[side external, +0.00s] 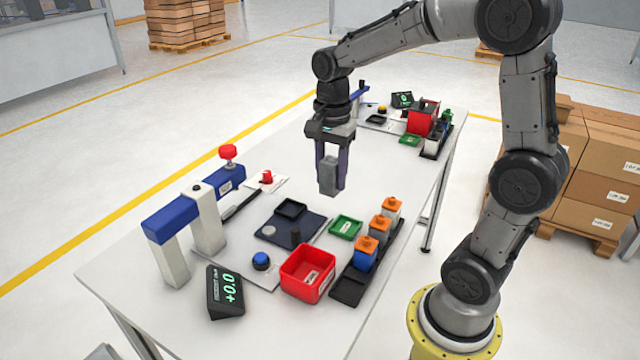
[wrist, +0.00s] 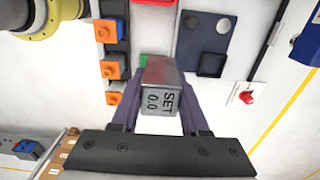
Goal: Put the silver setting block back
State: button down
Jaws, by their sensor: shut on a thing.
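My gripper (side external: 331,172) is shut on the silver setting block (side external: 328,177) and holds it above the table. In the wrist view the block (wrist: 162,90) sits between the two fingers, and its end face reads "SET 0.0". A dark rack (side external: 348,287) at the table's right edge holds several blocks with orange tops, one of them blue-bodied (side external: 365,255). Part of the rack, near its front end, is bare. A dark blue plate (side external: 275,232) with a square black tray (side external: 291,208) and a round grey disc lies left of the rack, below the gripper.
A red bin (side external: 307,274) and a green tray (side external: 345,227) stand beside the rack. A blue-and-white gauge stand (side external: 190,215) with a red knob is at the left. A display (side external: 226,292) reading "+0.0" and a blue button (side external: 261,261) are at the front. Another similar station is behind.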

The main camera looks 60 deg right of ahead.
jog(key=shift+s+r, duration=0.15)
jog(key=shift+s+a+f+m, duration=0.1)
jog(key=shift+s+f+m, duration=0.2)
jog(key=shift+m, duration=0.2)
jog(key=s+a+f+n, duration=0.1)
jog(key=s+a+f, duration=0.5)
jog(key=s+a, duration=0.35)
jog(key=shift+w+a+f, duration=0.1)
jog(key=shift+a+f, duration=0.05)
jog(key=shift+f, duration=1.05)
jog(key=shift+a+f, duration=0.15)
jog(key=shift+f, duration=1.05)
jog(key=shift+w+a+f, duration=0.1)
jog(key=shift+a+f, duration=0.05)
jog(key=shift+f, duration=1.05)
jog(key=shift+f, duration=0.1)
jog(key=c, duration=0.7)
grip_release()
